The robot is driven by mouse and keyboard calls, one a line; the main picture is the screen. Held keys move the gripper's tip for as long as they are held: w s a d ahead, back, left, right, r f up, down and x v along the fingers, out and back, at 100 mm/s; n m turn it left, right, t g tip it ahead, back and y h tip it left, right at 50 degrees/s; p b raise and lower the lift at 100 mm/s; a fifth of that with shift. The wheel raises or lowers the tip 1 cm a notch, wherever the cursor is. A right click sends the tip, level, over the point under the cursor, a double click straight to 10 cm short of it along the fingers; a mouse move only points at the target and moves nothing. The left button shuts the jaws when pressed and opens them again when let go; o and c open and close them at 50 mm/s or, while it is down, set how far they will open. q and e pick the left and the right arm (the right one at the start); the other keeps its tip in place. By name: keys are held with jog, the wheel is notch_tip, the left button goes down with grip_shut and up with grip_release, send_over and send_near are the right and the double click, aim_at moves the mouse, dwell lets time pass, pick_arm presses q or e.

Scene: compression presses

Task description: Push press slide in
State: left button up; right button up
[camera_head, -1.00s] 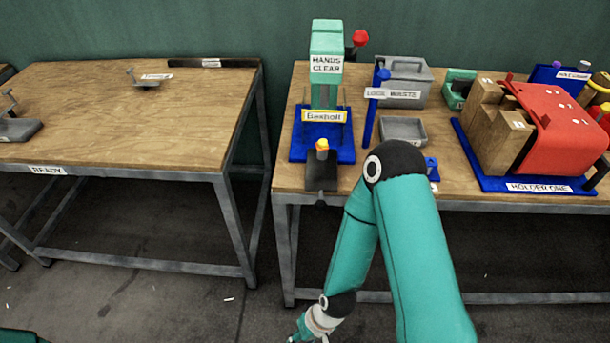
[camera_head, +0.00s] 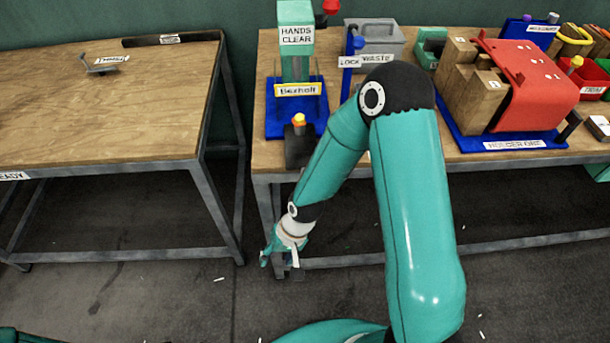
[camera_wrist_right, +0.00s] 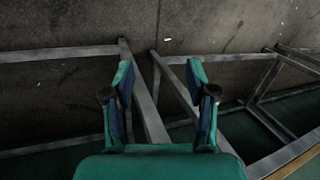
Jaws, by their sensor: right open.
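The press (camera_head: 296,60) is a teal column with a "HANDS CLEAR" label, standing on a blue base at the left end of the right-hand table. Its dark slide (camera_head: 300,150), with a yellow and orange knob on top, sticks out at the table's front edge. My right gripper (camera_head: 283,262) is below and in front of that edge, apart from the slide. In the right wrist view its two fingers (camera_wrist_right: 160,105) are spread with nothing between them. The slide does not show in the wrist view. My left gripper is not in view.
A "LOCK WASTE" sign (camera_head: 365,58) and a grey bin (camera_head: 378,38) stand right of the press. A red and wooden holder (camera_head: 525,85) sits farther right. The left table (camera_head: 100,110) is mostly clear. Metal table legs (camera_head: 218,210) stand near my gripper.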

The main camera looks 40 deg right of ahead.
jog(key=w+d+r+m+h+p, duration=0.1)
jog(key=w+d+r+m, duration=0.15)
jog(key=r, duration=0.65)
jog(key=w+d+r+m+p, duration=0.1)
jog(key=w+d+r, duration=0.25)
jog(key=r, duration=0.65)
jog(key=s+d+r+m+t+h, duration=0.1)
jog(key=s+d+r+m, duration=0.1)
jog(key=d+r, duration=0.35)
jog(key=s+d+r+m+h, duration=0.1)
jog(key=s+d+r+m, duration=0.15)
jog(key=r, duration=0.55)
jog(key=w+f, duration=0.1)
jog(key=f, duration=0.4)
jog(key=w+a+f, duration=0.1)
jog(key=f, duration=0.4)
jog(key=w+f, duration=0.1)
jog(key=f, duration=0.5)
jog(key=shift+w+a, duration=0.35)
jog(key=shift+a, duration=0.05)
grip_shut()
